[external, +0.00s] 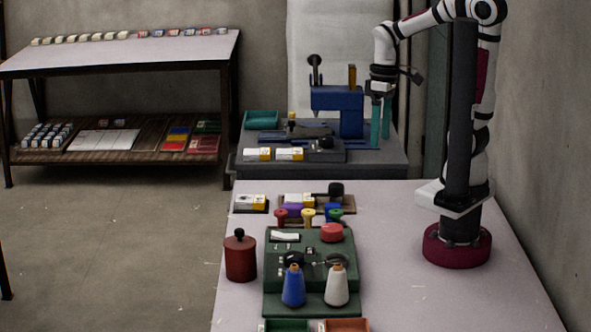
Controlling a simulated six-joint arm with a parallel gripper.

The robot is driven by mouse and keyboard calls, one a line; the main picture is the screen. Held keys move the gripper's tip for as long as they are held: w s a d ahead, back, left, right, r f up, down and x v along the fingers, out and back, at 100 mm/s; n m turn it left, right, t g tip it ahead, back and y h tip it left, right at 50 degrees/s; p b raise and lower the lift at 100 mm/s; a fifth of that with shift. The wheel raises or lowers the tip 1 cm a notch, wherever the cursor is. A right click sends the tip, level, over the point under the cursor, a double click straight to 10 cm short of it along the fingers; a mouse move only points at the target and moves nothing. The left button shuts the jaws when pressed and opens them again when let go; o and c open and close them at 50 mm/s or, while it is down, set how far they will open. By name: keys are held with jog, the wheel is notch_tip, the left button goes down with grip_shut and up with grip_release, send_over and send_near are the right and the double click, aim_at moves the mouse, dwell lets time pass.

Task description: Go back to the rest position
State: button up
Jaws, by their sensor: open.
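My gripper (381,118) hangs at the upper right of the external view, with two teal fingers pointing down. The fingers are apart and nothing shows between them. In the picture it overlaps the right side of the grey bench behind the table, beside a blue sewing machine (337,110). I cannot tell its exact height or depth. My arm rises from a dark red base on the pale table (400,290) and bends over at the top. No cloth can be made out in this view.
On the table stand a dark red canister (240,258), a green machine (310,300) with blue (293,287) and white (337,285) thread cones, and small spools. The grey bench (385,160) stands behind. A shelf table (120,60) is at the left. The table's right part is mostly clear.

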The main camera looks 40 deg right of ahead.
jog(key=s+d+f+m, duration=0.1)
jog(key=s+m, duration=0.7)
jog(key=m, duration=0.2)
jog(key=shift+s+y, duration=0.3)
jog(key=shift+s, duration=0.1)
jog(key=shift+f, duration=0.1)
